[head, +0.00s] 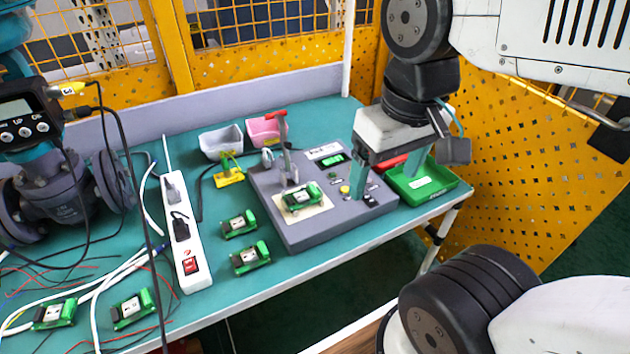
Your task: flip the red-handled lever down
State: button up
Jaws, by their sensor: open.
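The lever with the red handle (277,122) stands upright near the back left of a grey test box (290,236) on the table. Its red grip is at the top of a thin metal arm. A green circuit module (301,196) lies on a pale plate in front of the lever's base. My gripper (385,180) is to the right of the lever, above the right side of the box. Its two teal fingers are spread apart, with nothing seen between them. It is clear of the lever.
A green tray (440,188) is right of the box, with a red object partly hidden by my gripper. A grey bin (221,142) and a pink bin (262,132) stand behind. A white power strip (180,230), loose green modules and cables are at left. Yellow mesh panels enclose the table.

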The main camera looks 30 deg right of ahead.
jog(key=shift+w+f, duration=0.3)
jog(key=shift+f, duration=0.1)
jog(key=c, duration=1)
jog(key=w, duration=0.1)
jog(key=w+g, duration=0.1)
jog(key=w, duration=0.1)
jog(key=shift+w+a+r, duration=0.15)
jog(key=shift+a, duration=0.05)
grip_shut()
jog(key=w+a+r+t, duration=0.1)
jog(key=w+r+t, duration=0.1)
jog(key=w, duration=1.4)
jog(key=w+a+r+t, duration=0.1)
jog(key=w+r+t, duration=0.1)
jog(key=w, duration=1.5)
jog(key=shift+a, duration=0.2)
jog(key=shift+r, duration=0.15)
